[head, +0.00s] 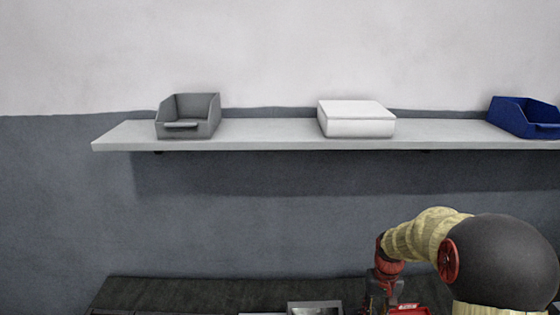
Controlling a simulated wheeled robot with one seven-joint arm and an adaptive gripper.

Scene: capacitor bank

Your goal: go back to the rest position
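My arm shows at the lower right of the head view, with a dark round joint, a pale yellow link and a red wrist part that points down over the bench. My gripper (384,303) is at the bottom edge of the picture, above or beside the things on the bench. Its fingers are mostly cut off by the frame edge, so I cannot see whether it is open or shut, or whether it holds anything.
A dark bench (190,291) runs along the bottom, with a metal-grey box (315,308) and a red item (410,309) near my gripper. Above, a wall shelf (260,130) holds a grey bin (188,117), a white box (357,119) and a blue bin (526,117).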

